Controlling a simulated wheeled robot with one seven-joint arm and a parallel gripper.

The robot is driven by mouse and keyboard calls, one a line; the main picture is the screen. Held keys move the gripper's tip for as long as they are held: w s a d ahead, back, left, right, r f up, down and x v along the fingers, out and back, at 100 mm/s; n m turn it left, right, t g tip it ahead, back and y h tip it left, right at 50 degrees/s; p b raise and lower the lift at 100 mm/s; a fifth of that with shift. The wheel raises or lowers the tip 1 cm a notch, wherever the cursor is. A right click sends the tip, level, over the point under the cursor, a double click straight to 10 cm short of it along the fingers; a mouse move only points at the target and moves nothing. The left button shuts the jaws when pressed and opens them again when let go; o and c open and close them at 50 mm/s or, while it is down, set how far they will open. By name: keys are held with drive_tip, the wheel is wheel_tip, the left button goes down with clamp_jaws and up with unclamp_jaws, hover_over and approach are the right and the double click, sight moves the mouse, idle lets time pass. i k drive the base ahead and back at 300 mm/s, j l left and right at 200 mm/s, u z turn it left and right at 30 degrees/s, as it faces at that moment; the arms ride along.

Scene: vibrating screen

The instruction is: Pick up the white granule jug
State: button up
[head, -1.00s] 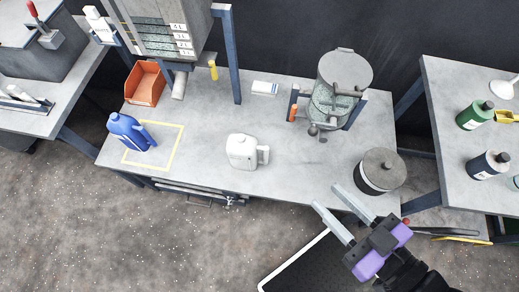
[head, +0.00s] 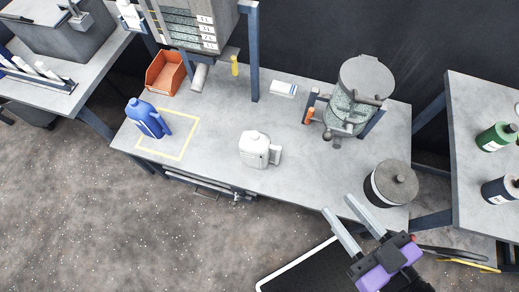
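The white granule jug (head: 254,149) stands upright near the front middle of the grey workbench (head: 215,119). Its handle is on its right side. My gripper (head: 337,209) is at the lower right of the head view, its two long grey fingers apart and pointing up and left. It is empty and well to the right of the jug, by the bench's front right edge.
A blue jug (head: 143,118) stands in a yellow outlined square on the left. A lidded dark pot (head: 391,184) is at the bench's right end, close to my gripper. An orange bin (head: 165,72) and a clear hopper device (head: 347,110) stand behind. Bench space around the white jug is clear.

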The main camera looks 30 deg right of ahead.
sight(255, 147)
drive_tip(key=j+u, duration=0.1)
drive_tip(key=j, duration=0.7)
drive_tip(key=i+j, duration=0.15)
drive_tip(key=j, duration=0.6)
drive_tip(key=u, duration=0.05)
